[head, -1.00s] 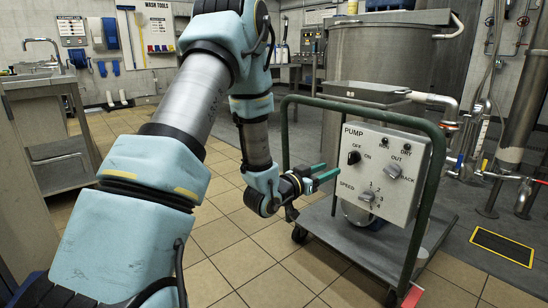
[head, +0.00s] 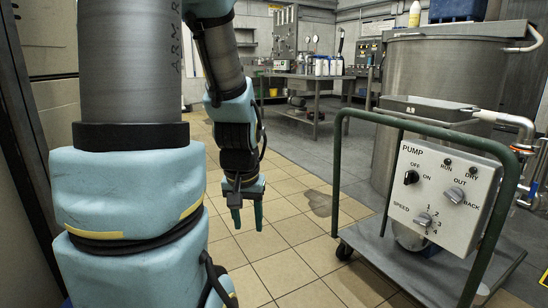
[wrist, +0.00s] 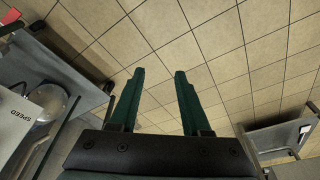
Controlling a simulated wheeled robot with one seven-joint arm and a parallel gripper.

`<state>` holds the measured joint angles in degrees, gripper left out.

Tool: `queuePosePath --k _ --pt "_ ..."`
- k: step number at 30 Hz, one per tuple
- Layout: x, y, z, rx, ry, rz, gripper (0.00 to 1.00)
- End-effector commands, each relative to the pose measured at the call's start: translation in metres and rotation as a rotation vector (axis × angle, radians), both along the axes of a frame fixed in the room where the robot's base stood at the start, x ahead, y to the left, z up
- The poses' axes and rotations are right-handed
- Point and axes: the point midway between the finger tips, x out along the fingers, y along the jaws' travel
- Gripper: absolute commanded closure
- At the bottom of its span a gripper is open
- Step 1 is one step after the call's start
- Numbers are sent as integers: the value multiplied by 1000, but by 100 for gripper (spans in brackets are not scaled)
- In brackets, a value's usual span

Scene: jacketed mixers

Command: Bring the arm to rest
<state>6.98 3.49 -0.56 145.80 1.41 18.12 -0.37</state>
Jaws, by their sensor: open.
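My gripper (head: 248,217) hangs from my arm near the middle of the head view, pointing down above the tiled floor. Its two green fingers are apart with nothing between them. The wrist view also shows the open gripper (wrist: 161,95) with only floor tiles beyond its fingers. The gripper is to the left of the pump cart (head: 339,170), clear of its green rail. My arm bends down from the upper left of the head view.
The cart carries a pump box (head: 436,205) with knobs. A large steel vessel (head: 430,75) stands behind it. A work table (head: 318,84) with bottles stands at the back. A wet patch (head: 318,200) marks the floor. Open tiles lie between my arm and the cart.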

Motion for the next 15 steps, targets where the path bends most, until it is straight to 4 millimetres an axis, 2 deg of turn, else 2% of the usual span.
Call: queuePosePath --k 2,3,11,15 --pt "-25 9 6 -6 72 49 52" --pt "-29 9 18 -7 86 54 52" --pt "-27 8 75 -5 83 48 52" --pt "-26 8 114 -4 83 47 52"
